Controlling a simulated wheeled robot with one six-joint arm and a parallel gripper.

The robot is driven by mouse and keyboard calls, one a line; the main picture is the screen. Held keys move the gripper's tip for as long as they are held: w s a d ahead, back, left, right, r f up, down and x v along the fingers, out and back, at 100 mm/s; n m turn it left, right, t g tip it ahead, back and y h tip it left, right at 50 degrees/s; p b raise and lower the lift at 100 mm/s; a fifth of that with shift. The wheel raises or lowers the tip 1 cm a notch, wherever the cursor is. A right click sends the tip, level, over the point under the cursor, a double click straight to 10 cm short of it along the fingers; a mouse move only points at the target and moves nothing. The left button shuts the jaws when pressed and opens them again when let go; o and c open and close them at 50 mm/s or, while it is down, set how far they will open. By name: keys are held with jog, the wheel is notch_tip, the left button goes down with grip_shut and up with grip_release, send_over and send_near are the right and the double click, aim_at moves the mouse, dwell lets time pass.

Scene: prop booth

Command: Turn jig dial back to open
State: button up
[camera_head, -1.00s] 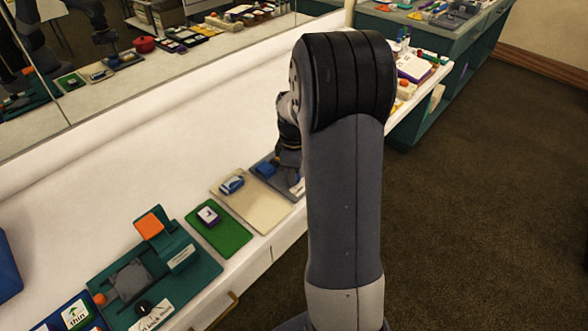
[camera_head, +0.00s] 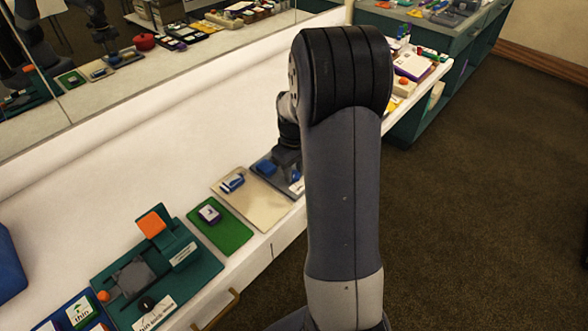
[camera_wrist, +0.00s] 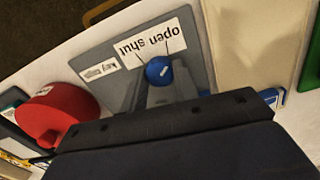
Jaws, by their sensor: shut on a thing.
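The jig is a grey plate (camera_wrist: 202,52) with a white label (camera_wrist: 150,38) reading "open" and "shut", upside down in the wrist view. The dial (camera_wrist: 159,70) is a round blue knob with a short white mark, just beside the label's two lines. I cannot tell for certain which word the mark points to. My gripper (camera_wrist: 163,84) has its grey fingers closed on the dial. In the head view the plate (camera_head: 266,170) is partly hidden by my arm, and the fingers are hard to make out there.
A red round object (camera_wrist: 62,115) stands beside the plate in the wrist view. A beige board (camera_head: 262,209) and a green board (camera_head: 232,238) lie nearby on the white counter. A teal fixture (camera_head: 196,275) is at the lower left. The counter's front edge is close.

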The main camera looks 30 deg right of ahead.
aim_at(294, 173)
dwell(0.4)
jog(key=o, duration=1)
jog(key=shift+c, duration=0.2)
notch_tip(294, 173, up, 11)
jog(key=shift+p, duration=0.4)
jog(key=shift+f, duration=0.15)
notch_tip(294, 173, down, 11)
jog(key=shift+r+b, duration=0.1)
jog(key=shift+b, duration=0.3)
jog(key=shift+r, duration=0.1)
